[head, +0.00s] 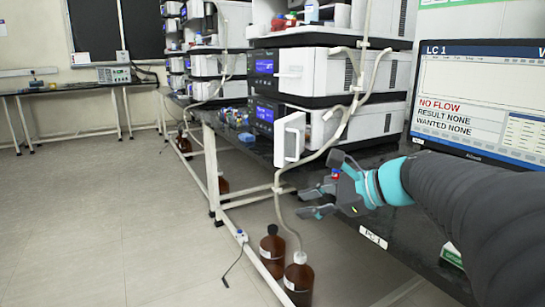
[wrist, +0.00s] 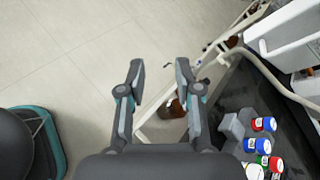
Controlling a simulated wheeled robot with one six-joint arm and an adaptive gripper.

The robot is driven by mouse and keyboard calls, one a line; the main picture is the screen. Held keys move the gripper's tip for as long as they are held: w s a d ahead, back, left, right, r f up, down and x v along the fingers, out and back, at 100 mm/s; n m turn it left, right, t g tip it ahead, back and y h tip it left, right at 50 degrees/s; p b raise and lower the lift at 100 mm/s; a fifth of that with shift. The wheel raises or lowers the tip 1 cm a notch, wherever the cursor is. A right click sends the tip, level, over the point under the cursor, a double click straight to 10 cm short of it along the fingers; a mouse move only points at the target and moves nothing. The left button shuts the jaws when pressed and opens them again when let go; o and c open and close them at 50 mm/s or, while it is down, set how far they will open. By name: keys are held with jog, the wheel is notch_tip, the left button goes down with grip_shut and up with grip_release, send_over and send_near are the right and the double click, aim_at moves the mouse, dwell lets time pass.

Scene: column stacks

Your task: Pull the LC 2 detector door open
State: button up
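My gripper (head: 303,202) is open and empty in front of the bench edge, below and right of a white door-like panel (head: 289,139) that sticks out from the lower unit of the nearest instrument stack. No readable LC 2 label shows, so I cannot tell which door is the LC 2 detector door.
A monitor marked LC 1 (head: 480,95) stands on the right. A pale tube (head: 350,115) hangs across the near stack. Brown bottles (head: 299,280) stand below the bench. Coloured-cap vials (wrist: 263,125) lie beside my gripper. Open floor (head: 120,230) is at left.

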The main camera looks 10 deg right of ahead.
aim_at(298, 156)
jog(key=w+d+r+m+t+y+b, duration=0.25)
jog(key=w+d+r+m+t, duration=0.3)
jog(key=w+d+m, duration=0.45)
jog(key=w+a, duration=0.3)
jog(key=w+a+n, duration=0.1)
jog(key=w+a, duration=0.1)
jog(key=a, duration=0.1)
jog(key=w+a+n, duration=0.1)
jog(key=w+a, duration=0.1)
jog(key=w, duration=0.1)
jog(key=shift+w+a+r+y, duration=0.25)
jog(key=shift+w+a+r, duration=0.05)
jog(key=shift+a+r, duration=0.1)
grip_shut()
